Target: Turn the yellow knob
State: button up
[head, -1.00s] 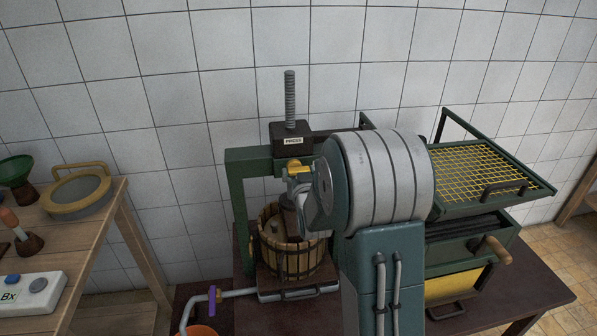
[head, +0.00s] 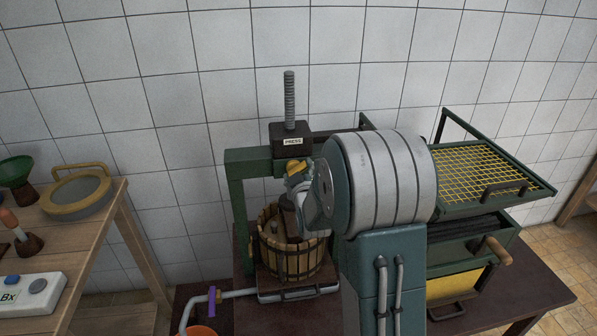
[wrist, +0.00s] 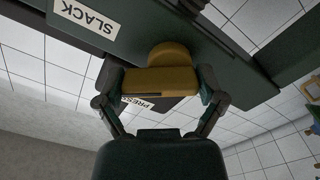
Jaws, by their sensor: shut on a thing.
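My wrist and arm hide part of the beam there. A "SLACK" label (wrist: 86,15) is on the beam beside the knob.
A slatted wooden basket (head: 284,262) stands below my gripper. A black "PRESS" block (head: 290,140) with a threaded screw (head: 289,98) rises above the beam. A yellow-mesh tray (head: 485,172) is to the right. A purple-handled tap (head: 213,302) is at lower left.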

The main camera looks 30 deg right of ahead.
jog(key=n, duration=0.6)
jog(key=shift+a+r, duration=0.2)
jog(key=shift+a, duration=0.1)
jog(key=n, duration=0.3)
jog(key=shift+w+a+n, duration=0.1)
jog(key=shift+a+n, duration=0.05)
jog(key=shift+n, duration=0.25)
jog(key=shift+f+n, duration=0.1)
jog(key=shift+n, duration=0.3)
jog(key=shift+a+f, duration=0.1)
jog(key=shift+a, duration=0.05)
jog(key=o, duration=0.8)
jog(key=shift+a+n, duration=0.1)
jog(key=shift+n, duration=0.2)
jog(key=v, duration=1.2)
jog(key=shift+a, duration=0.1)
